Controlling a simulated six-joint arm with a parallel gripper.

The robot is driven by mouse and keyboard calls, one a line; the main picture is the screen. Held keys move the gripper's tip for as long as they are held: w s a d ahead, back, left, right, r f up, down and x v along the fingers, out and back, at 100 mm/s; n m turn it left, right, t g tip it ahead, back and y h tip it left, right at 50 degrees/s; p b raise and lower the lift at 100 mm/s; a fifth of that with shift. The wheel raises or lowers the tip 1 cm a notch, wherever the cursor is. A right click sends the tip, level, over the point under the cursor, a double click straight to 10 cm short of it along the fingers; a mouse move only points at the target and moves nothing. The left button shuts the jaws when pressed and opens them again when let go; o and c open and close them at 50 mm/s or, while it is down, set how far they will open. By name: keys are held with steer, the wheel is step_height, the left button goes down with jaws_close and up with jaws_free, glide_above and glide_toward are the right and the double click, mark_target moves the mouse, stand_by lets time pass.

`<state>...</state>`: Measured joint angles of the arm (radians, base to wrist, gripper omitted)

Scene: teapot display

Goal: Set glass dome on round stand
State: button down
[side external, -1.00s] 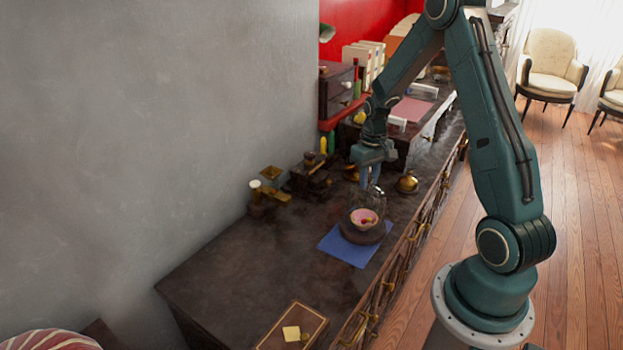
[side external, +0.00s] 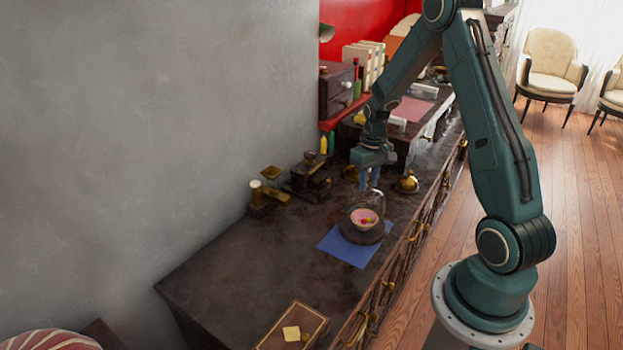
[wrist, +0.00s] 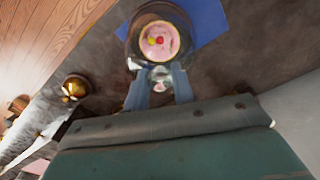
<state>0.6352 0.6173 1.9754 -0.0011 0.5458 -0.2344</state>
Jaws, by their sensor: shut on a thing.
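The clear glass dome (side external: 372,202) is upright over a pink bowl (side external: 364,218) with small red and yellow pieces in it. The bowl is on the dark round stand (side external: 362,236), which is on a blue mat (side external: 340,249). My gripper (side external: 370,184) is above the dome, shut on its top knob. In the wrist view my gripper (wrist: 158,86) has the glass knob between its fingers, and the dome (wrist: 135,40) encircles the bowl (wrist: 160,40). I cannot tell whether the dome's rim touches the stand.
A brass round-bodied object (side external: 408,184) stands right of my gripper. Dark wooden and brass items (side external: 310,176) stand at the back left by the wall. A shallow box (side external: 292,330) lies at the front. The counter left of the mat is clear.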

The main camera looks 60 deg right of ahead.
steer(key=shift+f, duration=0.2)
steer(key=c, duration=1.5)
jaws_free()
steer(key=shift+o, duration=0.2)
step_height(320, 180, up, 11)
stand_by(0.5)
